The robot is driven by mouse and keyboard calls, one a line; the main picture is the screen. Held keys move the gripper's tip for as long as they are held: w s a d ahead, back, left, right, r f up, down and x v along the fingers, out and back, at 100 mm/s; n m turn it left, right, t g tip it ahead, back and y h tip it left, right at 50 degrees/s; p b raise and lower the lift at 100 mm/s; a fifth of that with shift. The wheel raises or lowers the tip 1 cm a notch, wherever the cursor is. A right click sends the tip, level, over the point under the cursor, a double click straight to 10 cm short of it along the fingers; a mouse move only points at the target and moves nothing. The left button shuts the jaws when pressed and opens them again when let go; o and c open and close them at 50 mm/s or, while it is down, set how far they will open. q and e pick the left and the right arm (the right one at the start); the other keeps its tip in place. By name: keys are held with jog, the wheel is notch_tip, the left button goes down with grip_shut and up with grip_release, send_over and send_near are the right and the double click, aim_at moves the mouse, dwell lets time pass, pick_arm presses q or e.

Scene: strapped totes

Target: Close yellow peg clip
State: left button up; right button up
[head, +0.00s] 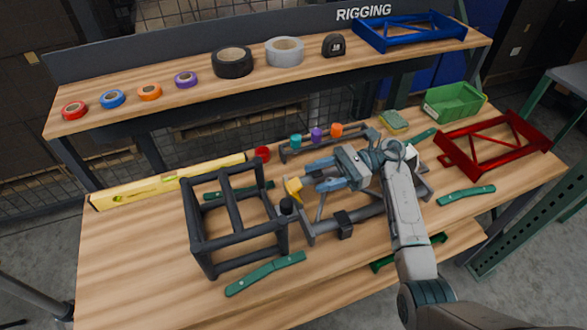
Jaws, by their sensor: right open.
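A small yellow piece (293,188), which looks like the yellow peg clip, is on the workbench right of the black cube frame. It sits by the near bar assembly, and its lower part is hard to make out. My right gripper (314,177) reaches in from the right with its blue fingers pointing left at the yellow piece. The fingers are open, with their tips just right of it; I cannot tell whether they touch it. Whether the clip is open or closed is too small to tell. My left gripper is not in view.
The black cube frame (236,200) stands close on the left. Behind are a yellow level (165,183) and a rack with teal (295,141), purple (316,134) and orange (336,130) pieces. A red frame (490,145) and green bin (453,101) are right.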

aim_at(292, 186)
jog(key=p+x, duration=0.1)
jog(key=x, duration=0.1)
jog(key=p+x, duration=0.1)
jog(key=x, duration=0.1)
jog(key=p+x, duration=0.1)
jog(key=x, duration=0.1)
jog(key=shift+s+a+r, duration=0.2)
jog(key=shift+r, duration=0.1)
jog(key=shift+s+a+f+p, duration=0.2)
jog(key=shift+a+p, duration=0.15)
jog(key=shift+a, duration=0.2)
